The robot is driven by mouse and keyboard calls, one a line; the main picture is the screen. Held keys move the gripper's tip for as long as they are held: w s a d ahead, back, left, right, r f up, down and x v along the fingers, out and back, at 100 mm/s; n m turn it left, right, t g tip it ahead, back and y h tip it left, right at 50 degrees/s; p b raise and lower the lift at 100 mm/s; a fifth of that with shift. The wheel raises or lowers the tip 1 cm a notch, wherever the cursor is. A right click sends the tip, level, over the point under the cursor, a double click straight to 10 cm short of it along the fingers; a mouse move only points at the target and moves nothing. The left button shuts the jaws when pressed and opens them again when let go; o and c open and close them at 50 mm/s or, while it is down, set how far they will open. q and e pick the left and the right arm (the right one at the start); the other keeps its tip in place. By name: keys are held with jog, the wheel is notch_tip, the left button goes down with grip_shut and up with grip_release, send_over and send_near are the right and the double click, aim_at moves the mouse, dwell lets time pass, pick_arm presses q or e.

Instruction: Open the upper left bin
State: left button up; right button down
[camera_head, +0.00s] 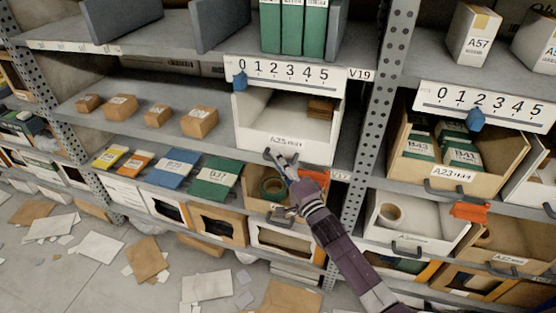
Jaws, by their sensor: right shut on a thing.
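The upper left bin (262,139) is a white bin with a label that seems to read A25. It sits under a 0 to 5 scale (286,73) and juts out from its shelf. Its inside shows from above, with a brown box (321,106) at the back right. My right gripper (274,156) is at the bin's front, shut on the dark handle at its lower edge. My fingers partly hide the handle. My left gripper is not in view.
A cardboard bin (270,203) with a tape roll sits just below, behind my right arm. A perforated upright post (376,120) stands at the right. Small brown boxes (200,122) sit left of the bin. Papers (98,246) litter the floor.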

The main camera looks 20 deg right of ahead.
jog(key=s+a+p, duration=0.4)
jog(key=s+a, duration=0.5)
jog(key=s, duration=0.4)
jog(key=s+a+p, duration=0.4)
jog(key=s+a, duration=0.5)
jog(key=s, duration=0.5)
jog(key=shift+s+a, duration=0.2)
jog(key=c, duration=2)
grip_release()
jog(key=shift+o, duration=0.2)
jog(key=v, duration=1.2)
jog(key=shift+f, duration=0.1)
